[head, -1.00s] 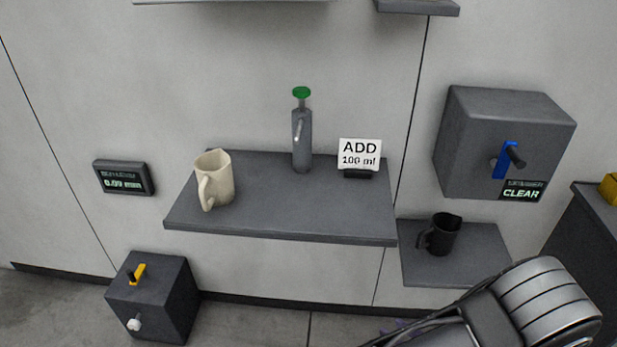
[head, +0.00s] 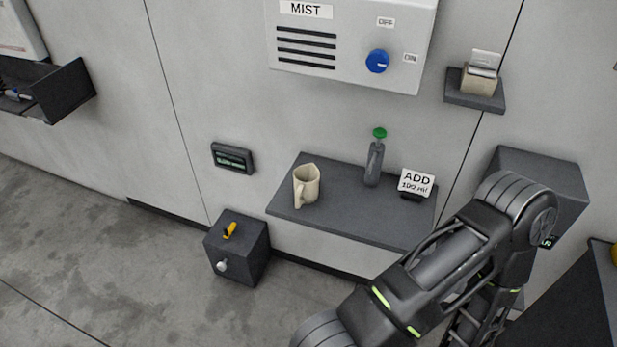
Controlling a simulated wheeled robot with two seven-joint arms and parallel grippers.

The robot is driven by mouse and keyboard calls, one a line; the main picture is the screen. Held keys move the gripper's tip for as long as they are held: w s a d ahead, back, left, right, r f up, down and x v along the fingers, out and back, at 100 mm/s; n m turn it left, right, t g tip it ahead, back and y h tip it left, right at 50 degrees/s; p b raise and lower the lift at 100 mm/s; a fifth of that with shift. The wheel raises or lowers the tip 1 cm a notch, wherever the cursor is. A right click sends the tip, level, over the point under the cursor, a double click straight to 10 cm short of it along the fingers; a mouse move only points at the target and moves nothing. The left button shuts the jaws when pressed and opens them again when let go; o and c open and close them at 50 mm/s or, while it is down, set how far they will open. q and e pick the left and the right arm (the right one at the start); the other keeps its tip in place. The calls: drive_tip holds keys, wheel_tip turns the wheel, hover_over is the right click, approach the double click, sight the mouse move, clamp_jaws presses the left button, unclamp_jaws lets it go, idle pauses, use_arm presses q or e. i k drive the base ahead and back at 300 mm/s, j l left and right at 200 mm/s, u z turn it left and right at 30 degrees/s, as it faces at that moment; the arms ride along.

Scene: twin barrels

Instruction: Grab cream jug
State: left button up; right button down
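The cream jug (head: 308,186) stands upright on the left part of a dark wall shelf (head: 345,222) in the head view. Its handle faces the lower left, toward me. Nothing holds it. My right arm comes in from the lower right and bends up in front of the shelf's right end, well apart from the jug. Its gripper does not show. My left arm and gripper are out of view.
A grey bottle with a green top (head: 374,163) and an "ADD 100 ml" sign (head: 416,184) share the shelf. A dark box with a yellow lever (head: 237,247) stands below left. A MIST panel (head: 352,45) is above. The floor at left is clear.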

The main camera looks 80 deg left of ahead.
sight(306, 177)
drive_tip(key=u, duration=2.7)
drive_tip(key=i+l, duration=0.2)
drive_tip(key=i, duration=0.3)
